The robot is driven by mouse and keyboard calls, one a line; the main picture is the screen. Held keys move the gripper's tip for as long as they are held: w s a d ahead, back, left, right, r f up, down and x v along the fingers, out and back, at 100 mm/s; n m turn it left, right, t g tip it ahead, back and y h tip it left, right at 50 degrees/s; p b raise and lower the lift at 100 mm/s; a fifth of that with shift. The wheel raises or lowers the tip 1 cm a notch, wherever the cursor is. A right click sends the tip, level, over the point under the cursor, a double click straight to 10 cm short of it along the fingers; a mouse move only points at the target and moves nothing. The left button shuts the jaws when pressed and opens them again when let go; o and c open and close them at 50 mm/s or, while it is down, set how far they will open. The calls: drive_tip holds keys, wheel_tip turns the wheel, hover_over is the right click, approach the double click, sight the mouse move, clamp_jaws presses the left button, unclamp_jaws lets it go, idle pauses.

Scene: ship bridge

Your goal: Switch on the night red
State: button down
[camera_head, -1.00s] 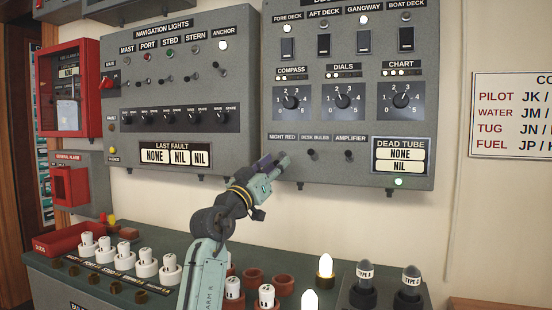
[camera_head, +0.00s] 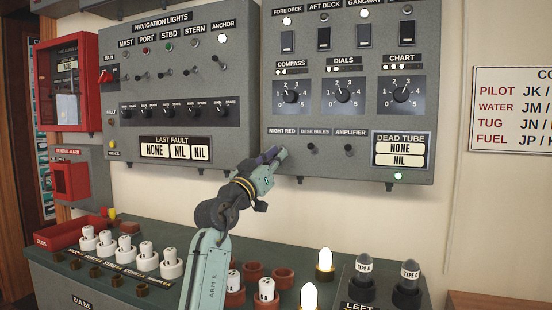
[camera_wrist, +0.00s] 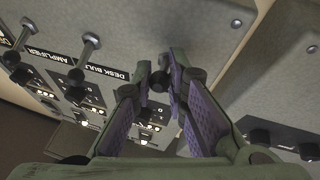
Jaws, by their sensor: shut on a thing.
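The night red switch sits under its "NIGHT RED" label (camera_head: 283,131) on the right grey panel, at the left of the lower row. My gripper (camera_head: 277,152) reaches up to it and covers the switch in the head view. In the wrist view my gripper's purple-padded fingers (camera_wrist: 165,82) are close together at the panel, shut on the night red switch, which is mostly hidden between the tips. I cannot tell which way the lever points.
The desk bulbs switch (camera_head: 311,148) and amplifier switch (camera_head: 348,148) stand close to the right. Above are rotary knobs, such as compass (camera_head: 291,95). Below, the desk (camera_head: 150,300) carries several bulbs in sockets and lit lamps (camera_head: 309,297).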

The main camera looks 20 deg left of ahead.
drive_tip(key=shift+r, duration=0.1)
drive_tip(key=r+g+p, duration=0.1)
drive_tip(key=p, duration=0.1)
drive_tip(key=shift+s+y+p, duration=0.1)
drive_tip(key=shift+y+p, duration=0.2)
drive_tip(key=g+p, duration=0.1)
drive_tip(key=p, duration=0.1)
drive_tip(key=r+n+g+p, duration=0.1)
drive_tip(key=p, duration=0.2)
drive_tip(key=shift+r+g+y, duration=0.3)
drive_tip(key=shift+r+g+p, duration=0.15)
drive_tip(key=shift+g+p, duration=0.65)
drive_tip(key=shift+r+n+g+y, duration=0.25)
drive_tip(key=shift+n+g+y, duration=0.15)
drive_tip(key=shift+g, duration=0.7)
drive_tip(key=c, duration=1.6)
unclamp_jaws()
drive_tip(key=shift+f, duration=0.1)
drive_tip(key=shift+o, duration=0.2)
